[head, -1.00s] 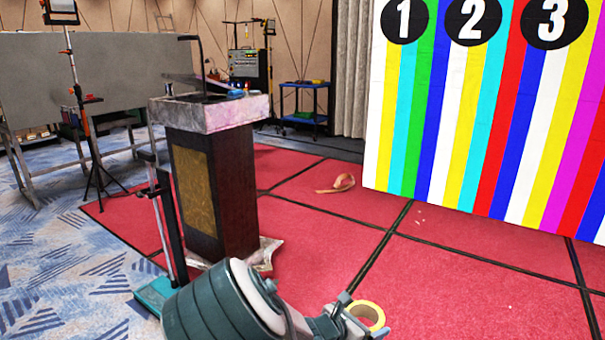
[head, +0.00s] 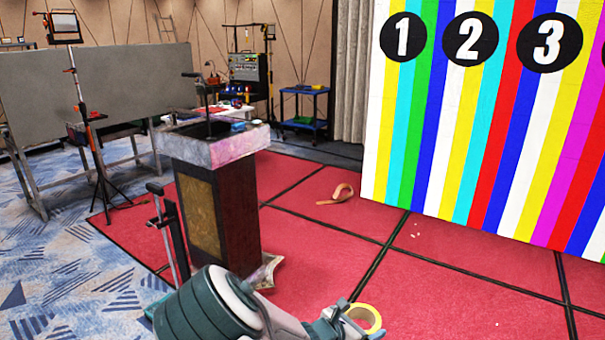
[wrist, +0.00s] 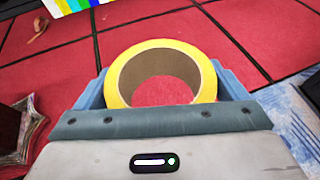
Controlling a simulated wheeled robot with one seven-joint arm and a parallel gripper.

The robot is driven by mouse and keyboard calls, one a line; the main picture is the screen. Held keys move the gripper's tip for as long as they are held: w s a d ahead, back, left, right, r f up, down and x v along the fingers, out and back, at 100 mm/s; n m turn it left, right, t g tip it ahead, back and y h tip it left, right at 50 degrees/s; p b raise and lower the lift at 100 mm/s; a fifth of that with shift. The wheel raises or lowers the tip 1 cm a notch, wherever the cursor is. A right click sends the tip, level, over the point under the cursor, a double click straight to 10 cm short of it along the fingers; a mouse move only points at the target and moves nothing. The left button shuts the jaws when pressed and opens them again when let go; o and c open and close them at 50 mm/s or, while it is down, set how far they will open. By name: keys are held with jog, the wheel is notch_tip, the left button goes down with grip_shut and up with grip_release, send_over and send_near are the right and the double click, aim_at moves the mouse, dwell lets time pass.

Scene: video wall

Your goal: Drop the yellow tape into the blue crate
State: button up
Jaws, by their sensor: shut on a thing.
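My gripper (head: 348,318) is at the bottom of the head view, shut on a roll of yellow tape (head: 375,313). The tape also shows in the wrist view (wrist: 208,72), upright between the fingers, with its brown cardboard core and the red floor visible through the hole. The tape is held above the red floor, clear of other things. I cannot make out a blue crate in either view.
A dark lectern (head: 238,225) with a pale marbled top stands left of my arm. A striped video wall (head: 470,130) is at the right. A blue cart (head: 304,124) stands at the back.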

jog(key=shift+r+p, duration=2.1)
jog(key=shift+r, duration=0.15)
